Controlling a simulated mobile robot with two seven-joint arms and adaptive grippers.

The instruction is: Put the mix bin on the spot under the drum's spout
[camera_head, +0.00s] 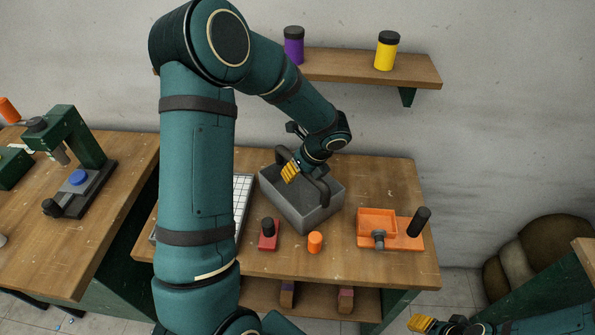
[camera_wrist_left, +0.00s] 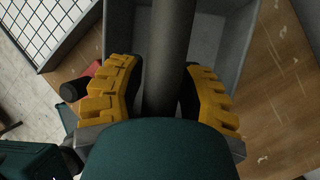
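The mix bin, a grey open box (camera_head: 305,217) with a dark arched handle (camera_head: 324,190), stands on the middle bench. My left gripper (camera_head: 290,172) reaches down over it at the handle. In the left wrist view, the yellow fingers of the left gripper (camera_wrist_left: 165,85) lie close on both sides of the dark handle bar (camera_wrist_left: 172,40) and appear shut on it. The bin's grey wall (camera_wrist_left: 120,35) shows behind.
A wall shelf (camera_head: 350,66) is above. A green device (camera_head: 85,140) stands on the left bench.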

